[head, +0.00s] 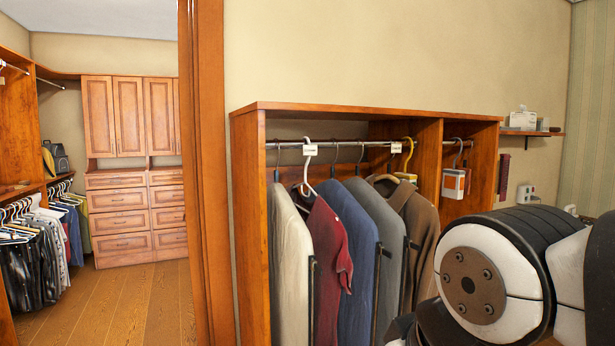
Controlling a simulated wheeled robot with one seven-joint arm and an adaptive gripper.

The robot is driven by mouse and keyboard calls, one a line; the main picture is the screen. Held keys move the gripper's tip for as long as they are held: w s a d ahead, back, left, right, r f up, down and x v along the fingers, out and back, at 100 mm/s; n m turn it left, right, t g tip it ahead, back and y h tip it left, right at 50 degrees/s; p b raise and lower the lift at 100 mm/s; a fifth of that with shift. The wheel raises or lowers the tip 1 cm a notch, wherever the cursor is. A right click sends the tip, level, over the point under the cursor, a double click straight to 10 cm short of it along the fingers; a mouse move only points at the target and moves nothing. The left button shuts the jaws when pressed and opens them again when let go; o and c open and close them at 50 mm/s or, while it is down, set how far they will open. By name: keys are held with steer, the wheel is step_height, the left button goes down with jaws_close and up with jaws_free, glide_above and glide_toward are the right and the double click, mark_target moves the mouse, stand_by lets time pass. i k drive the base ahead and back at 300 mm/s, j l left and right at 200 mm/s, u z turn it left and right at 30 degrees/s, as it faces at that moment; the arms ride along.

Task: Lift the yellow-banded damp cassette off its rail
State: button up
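A small white box-shaped cassette (453,184) with an orange-red band hangs by a grey hook from the rail in the right bay of the wooden wardrobe. A yellow hook (409,150) hangs on the rail (345,145) in the left bay, near the divider. Below it a small pale and yellow piece (405,177) shows behind the brown jacket. I cannot tell for sure which is the yellow-banded cassette. My arm fills the lower right. My gripper is not in view.
Several garments, among them a red shirt (330,250) and a brown jacket (412,225), hang in the left bay. The wooden divider (427,160) separates the bays. A wall shelf (530,133) holds small items. A doorway at left opens onto a closet with drawers (120,220).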

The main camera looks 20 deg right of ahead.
mark_target(413, 178)
steer(key=k+l+z, duration=0.1)
steer(key=l, duration=0.6)
steer(key=k+l+z, duration=0.15)
steer(key=l, duration=0.6)
steer(key=k+l+z, duration=0.1)
steer(key=l, duration=0.6)
